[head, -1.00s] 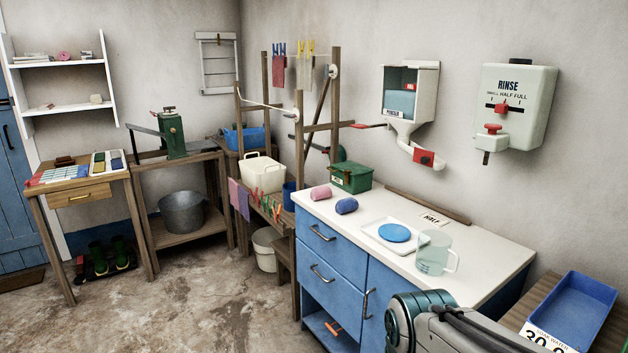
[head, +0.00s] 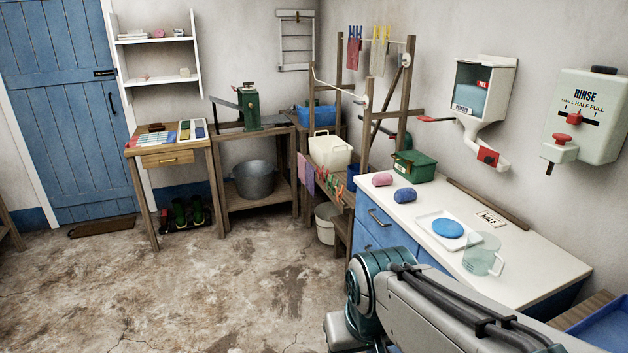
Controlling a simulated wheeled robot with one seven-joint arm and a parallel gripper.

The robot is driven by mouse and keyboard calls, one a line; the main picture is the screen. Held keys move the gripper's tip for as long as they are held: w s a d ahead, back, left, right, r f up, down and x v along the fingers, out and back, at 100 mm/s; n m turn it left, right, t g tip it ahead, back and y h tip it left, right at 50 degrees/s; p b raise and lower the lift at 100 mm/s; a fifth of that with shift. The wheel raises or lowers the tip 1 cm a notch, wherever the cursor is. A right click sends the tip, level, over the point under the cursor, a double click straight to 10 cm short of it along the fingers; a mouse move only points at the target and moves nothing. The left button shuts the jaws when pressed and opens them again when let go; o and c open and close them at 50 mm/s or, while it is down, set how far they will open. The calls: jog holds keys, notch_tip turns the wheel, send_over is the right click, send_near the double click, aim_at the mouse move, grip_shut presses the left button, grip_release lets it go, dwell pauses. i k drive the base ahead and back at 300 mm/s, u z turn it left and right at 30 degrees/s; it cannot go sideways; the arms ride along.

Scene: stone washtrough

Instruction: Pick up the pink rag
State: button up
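A small rolled pink rag (head: 382,180) lies on the white top of the blue cabinet (head: 545,262), near its far left end. A blue roll (head: 405,195) lies just to its right and nearer to me. The pink rag is in plain view, with nothing in front of it. A flatter pink cloth (head: 308,181) hangs from the low wooden bench behind the cabinet. My arm reaches in from the lower right, in front of the cabinet. My gripper is out of the picture, so its fingers do not show.
On the cabinet top stand a green box (head: 414,166), a white tray (head: 424,219) with a blue disc (head: 447,228), and a clear jug (head: 482,255). A blue tray (head: 606,328) is at the right edge. The stone floor (head: 240,285) on the left is open.

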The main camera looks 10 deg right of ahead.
aim_at(383, 179)
jog(key=u, duration=1)
jog(key=i, duration=2.3)
jog(key=z, duration=2.6)
jog(key=i, duration=1.7)
